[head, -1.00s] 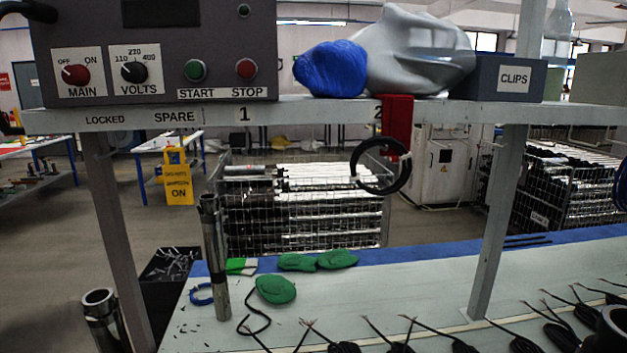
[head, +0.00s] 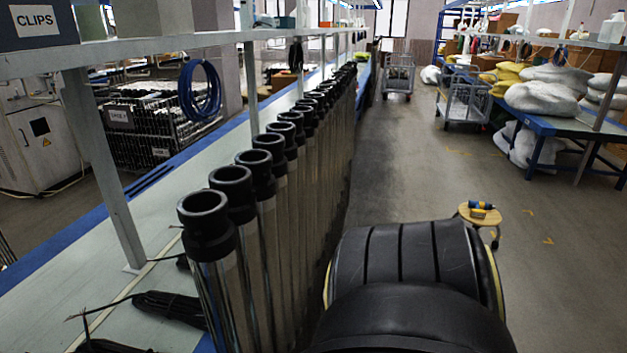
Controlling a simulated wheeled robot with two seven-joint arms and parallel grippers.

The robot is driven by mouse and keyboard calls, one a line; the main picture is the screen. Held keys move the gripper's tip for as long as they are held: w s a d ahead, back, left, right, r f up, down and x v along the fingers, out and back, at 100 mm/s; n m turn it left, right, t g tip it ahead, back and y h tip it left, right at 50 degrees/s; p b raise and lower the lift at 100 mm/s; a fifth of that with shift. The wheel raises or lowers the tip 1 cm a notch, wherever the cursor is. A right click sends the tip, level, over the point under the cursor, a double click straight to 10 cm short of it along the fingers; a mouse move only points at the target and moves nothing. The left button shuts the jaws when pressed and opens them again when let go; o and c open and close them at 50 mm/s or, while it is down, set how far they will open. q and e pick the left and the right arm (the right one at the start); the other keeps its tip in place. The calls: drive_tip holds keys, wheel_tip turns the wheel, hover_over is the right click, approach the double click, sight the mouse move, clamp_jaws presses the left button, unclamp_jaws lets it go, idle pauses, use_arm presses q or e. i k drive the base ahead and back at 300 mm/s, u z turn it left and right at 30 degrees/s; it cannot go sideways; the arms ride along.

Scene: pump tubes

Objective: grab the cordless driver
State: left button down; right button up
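A small blue, black and yellow tool (head: 481,205) lies on a round wooden stool (head: 466,213) on the floor, right of centre in the head view. It looks like the cordless driver, but it is too small and far off to make out its details. Neither of my grippers is in view. Nothing shows them touching the tool or the stool.
A row of several upright metal tubes with black collars (head: 204,212) runs along the long workbench (head: 60,290) at left. A grey aisle floor (head: 410,150) lies open beyond. At right, a blue table (head: 560,124) holds white sacks. A wheeled cart (head: 467,102) stands nearby.

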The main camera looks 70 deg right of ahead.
sight(479, 210)
drive_tip(key=z, duration=4.1)
drive_tip(key=k, duration=0.65)
drive_tip(key=z, duration=0.5)
drive_tip(key=i, duration=4.1)
drive_tip(key=u, duration=0.3)
drive_tip(key=i, duration=2.5)
drive_tip(key=u, duration=1.2)
drive_tip(key=i, duration=1.35)
drive_tip(key=u, duration=1.3)
